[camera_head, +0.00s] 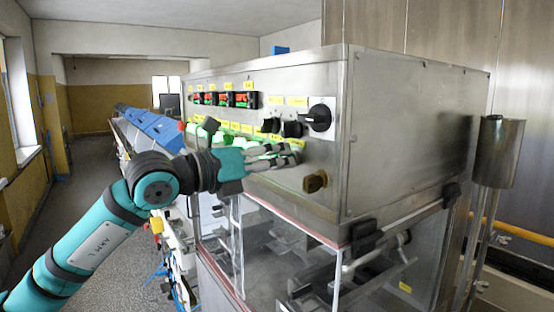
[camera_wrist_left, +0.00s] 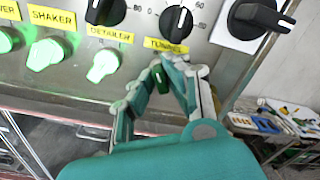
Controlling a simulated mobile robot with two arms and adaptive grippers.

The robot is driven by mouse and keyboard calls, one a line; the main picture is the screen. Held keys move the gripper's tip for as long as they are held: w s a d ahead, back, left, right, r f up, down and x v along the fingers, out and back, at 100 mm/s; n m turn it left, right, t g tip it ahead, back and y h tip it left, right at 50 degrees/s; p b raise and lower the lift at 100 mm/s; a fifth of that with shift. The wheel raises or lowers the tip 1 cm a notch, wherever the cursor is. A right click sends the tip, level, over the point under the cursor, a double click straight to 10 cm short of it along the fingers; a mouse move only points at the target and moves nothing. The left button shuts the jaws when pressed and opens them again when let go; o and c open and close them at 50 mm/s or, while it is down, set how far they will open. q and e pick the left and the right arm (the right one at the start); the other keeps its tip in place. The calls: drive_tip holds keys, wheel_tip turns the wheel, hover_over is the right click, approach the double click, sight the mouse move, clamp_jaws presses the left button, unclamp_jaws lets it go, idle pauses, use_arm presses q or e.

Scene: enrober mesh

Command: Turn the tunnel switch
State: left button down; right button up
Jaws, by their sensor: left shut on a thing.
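The tunnel switch (camera_wrist_left: 161,79) is a small dark green knob under the yellow TUNNEL label (camera_wrist_left: 166,46) in the left wrist view. My left gripper (camera_wrist_left: 163,76) has its fingers closed around this knob, which is partly hidden between them. In the head view my left gripper (camera_head: 292,156) reaches in from the left to the lower right part of the steel control panel. There its fingers hide the switch. My right gripper is in neither view.
Lit green switches labelled SHAKER (camera_wrist_left: 46,54) and DETAILER (camera_wrist_left: 103,66) sit left of the gripper. Black dials are above, and a large black rotary switch (camera_head: 321,118) is at the panel's right.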

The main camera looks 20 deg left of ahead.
use_arm(q)
drive_tip(key=shift+s+d+m+b, duration=0.1)
drive_tip(key=shift+m+b, duration=4.1)
drive_tip(key=shift+m, duration=1.7)
drive_tip(key=c, duration=1.4)
unclamp_jaws()
drive_tip(key=shift+d, duration=0.1)
drive_tip(key=shift+o, duration=0.2)
drive_tip(key=v, duration=1.2)
